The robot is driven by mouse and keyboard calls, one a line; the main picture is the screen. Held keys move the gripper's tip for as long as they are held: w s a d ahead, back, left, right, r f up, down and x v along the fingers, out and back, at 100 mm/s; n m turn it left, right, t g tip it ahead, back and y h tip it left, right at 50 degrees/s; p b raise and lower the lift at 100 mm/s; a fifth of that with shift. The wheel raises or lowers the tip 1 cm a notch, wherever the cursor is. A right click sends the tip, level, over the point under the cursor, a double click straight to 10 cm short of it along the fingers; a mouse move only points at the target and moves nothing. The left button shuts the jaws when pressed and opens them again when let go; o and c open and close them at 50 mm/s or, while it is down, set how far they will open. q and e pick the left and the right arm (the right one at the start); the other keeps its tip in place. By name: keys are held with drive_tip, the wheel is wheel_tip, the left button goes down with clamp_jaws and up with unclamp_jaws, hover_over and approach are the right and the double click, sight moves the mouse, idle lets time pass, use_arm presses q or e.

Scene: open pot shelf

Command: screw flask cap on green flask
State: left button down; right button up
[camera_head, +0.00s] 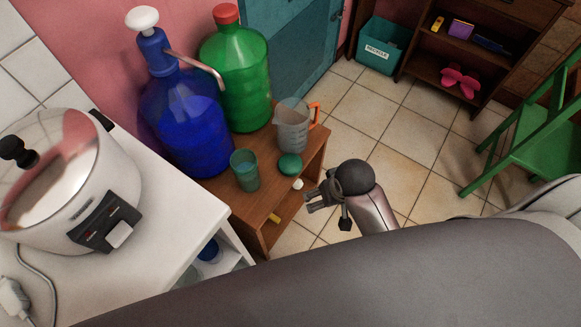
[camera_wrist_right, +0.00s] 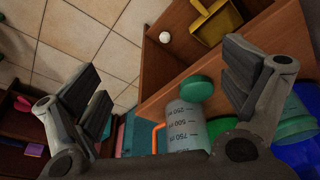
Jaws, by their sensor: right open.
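A round teal-green cap (camera_head: 290,163) lies on the wooden shelf top, near its front edge. It also shows in the right wrist view (camera_wrist_right: 197,89), between my finger pads and nearer the right one. A teal-green open-topped flask (camera_head: 246,171) stands upright to the cap's left; its rim shows in the wrist view (camera_wrist_right: 296,128). My right gripper (camera_head: 314,196) is open and empty, just off the shelf's front edge, apart from cap and flask. It also shows in the wrist view (camera_wrist_right: 165,90). My left gripper is not in view.
A measuring jug (camera_head: 292,130) with an orange handle stands behind the cap. A blue pump bottle (camera_head: 187,120) and a green bottle (camera_head: 237,75) with a red cap stand further back. A white ball (camera_wrist_right: 165,37) and yellow dustpan (camera_wrist_right: 213,22) are lower in the shelf.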

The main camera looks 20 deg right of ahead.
drive_tip(key=w+a+m+g, duration=0.1)
drive_tip(key=w+a+m, duration=0.2)
drive_tip(key=w, duration=1.3)
drive_tip(key=shift+a+m, duration=0.3)
drive_tip(key=shift+a, duration=0.9)
drive_tip(key=b, duration=0.1)
hover_over(292, 165)
drive_tip(key=shift+s+a+f, duration=0.1)
drive_tip(key=shift+s+f, duration=0.1)
drive_tip(key=shift+f, duration=1.2)
drive_tip(key=shift+s+a+f, duration=0.1)
drive_tip(key=shift+s+f, duration=0.05)
drive_tip(key=shift+f, duration=1.2)
